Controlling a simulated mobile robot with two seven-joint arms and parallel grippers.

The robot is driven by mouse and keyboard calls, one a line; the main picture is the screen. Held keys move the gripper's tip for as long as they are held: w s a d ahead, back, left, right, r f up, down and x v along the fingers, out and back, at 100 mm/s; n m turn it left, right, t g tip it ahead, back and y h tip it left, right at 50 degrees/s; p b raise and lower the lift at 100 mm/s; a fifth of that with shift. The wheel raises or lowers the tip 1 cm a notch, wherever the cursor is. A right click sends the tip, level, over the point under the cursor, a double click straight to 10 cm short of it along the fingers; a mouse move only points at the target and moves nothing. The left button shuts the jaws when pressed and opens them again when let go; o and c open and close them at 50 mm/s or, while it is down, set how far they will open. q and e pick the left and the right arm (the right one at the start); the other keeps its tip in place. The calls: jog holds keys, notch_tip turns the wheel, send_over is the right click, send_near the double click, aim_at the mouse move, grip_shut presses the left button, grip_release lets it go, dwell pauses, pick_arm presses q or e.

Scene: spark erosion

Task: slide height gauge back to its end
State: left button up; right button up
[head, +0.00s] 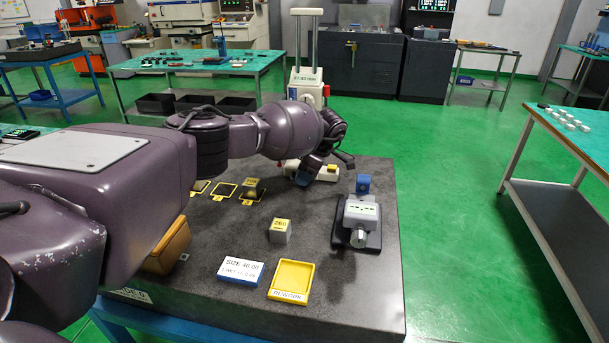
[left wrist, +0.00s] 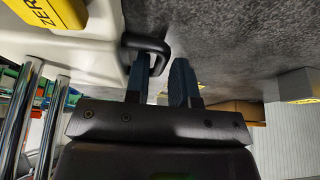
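My left gripper (head: 307,175) is low beside the base. In the left wrist view its blue fingers (left wrist: 160,83) stand apart, with one side of the base's black loop handle (left wrist: 148,44) between them. A gap shows by the right finger. My arm hides part of the gauge.
Yellow-framed spots (head: 224,191) lie behind. The plate's right front is clear.

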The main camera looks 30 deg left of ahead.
pick_arm(q)
jog(key=shift+r, duration=0.2)
jog(key=v, duration=1)
jog(key=shift+d+r, duration=0.15)
pick_arm(e)
jog(key=shift+f, duration=0.1)
jog(key=shift+s+f, duration=0.1)
jog(key=shift+s, duration=0.1)
